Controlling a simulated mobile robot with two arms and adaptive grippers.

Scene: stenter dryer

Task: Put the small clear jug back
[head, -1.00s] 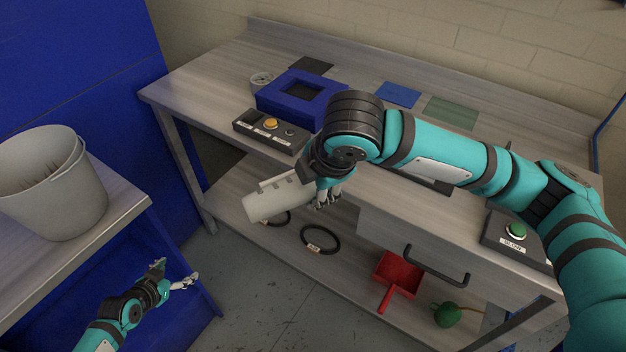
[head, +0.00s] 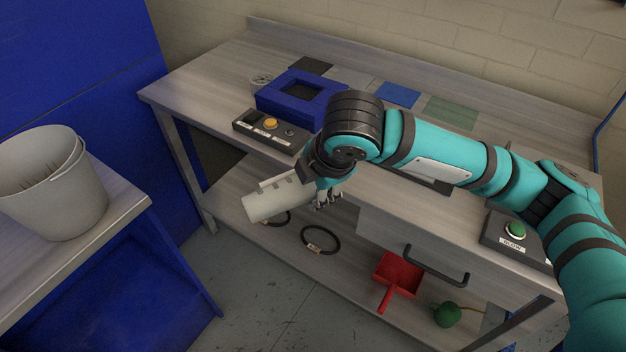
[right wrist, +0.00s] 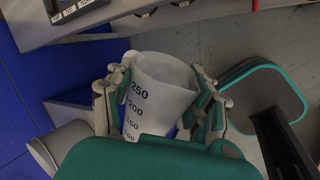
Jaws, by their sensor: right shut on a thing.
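The small jug (right wrist: 160,92) is whitish and translucent, with dark volume marks such as 250 and 200, in the right wrist view. My right gripper (right wrist: 160,105) is shut on it, with fingers on both sides of its wall. In the head view the jug (head: 275,199) is tilted far over, its body reaching left from my right gripper (head: 328,196). It is held in front of the workbench's (head: 200,95) front edge, with the lower shelf behind it in the picture. My left gripper is out of view.
The bench top carries a blue block with a square recess (head: 273,100), a box with a yellow button (head: 256,126) and flat coloured pads. A grey bucket (head: 60,190) stands at left. Dark rings (head: 320,240), a red dustpan (head: 398,272) and a green object (head: 446,315) lie below.

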